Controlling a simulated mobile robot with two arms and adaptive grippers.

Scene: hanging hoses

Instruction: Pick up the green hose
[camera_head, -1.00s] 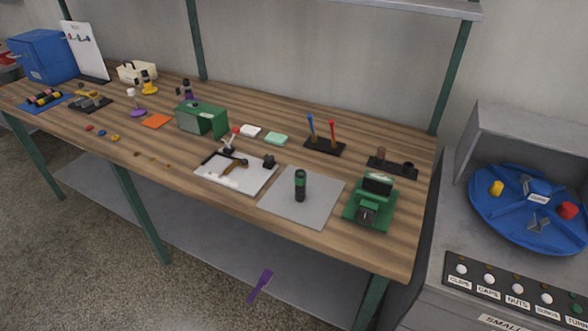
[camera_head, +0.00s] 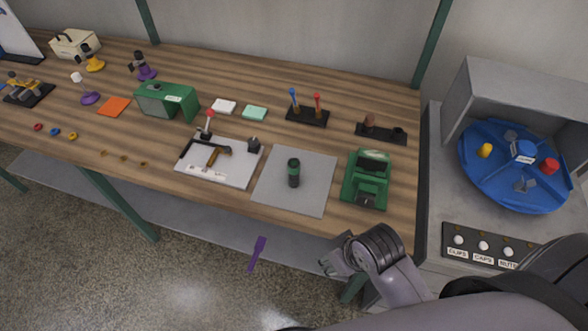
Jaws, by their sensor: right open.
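I cannot make out a green hose in the head view. My right gripper (camera_head: 333,262) is open and empty at the front edge of the workbench, below the green device. Its arm comes in from the lower right. My left gripper is out of view.
The wooden workbench (camera_head: 240,75) holds a clipboard-like white board (camera_head: 232,167), a rack with blue and red handles (camera_head: 307,116) and small parts. A machine with a blue turntable (camera_head: 515,165) stands right. A purple item (camera_head: 257,253) is below the bench. Floor at lower left is clear.

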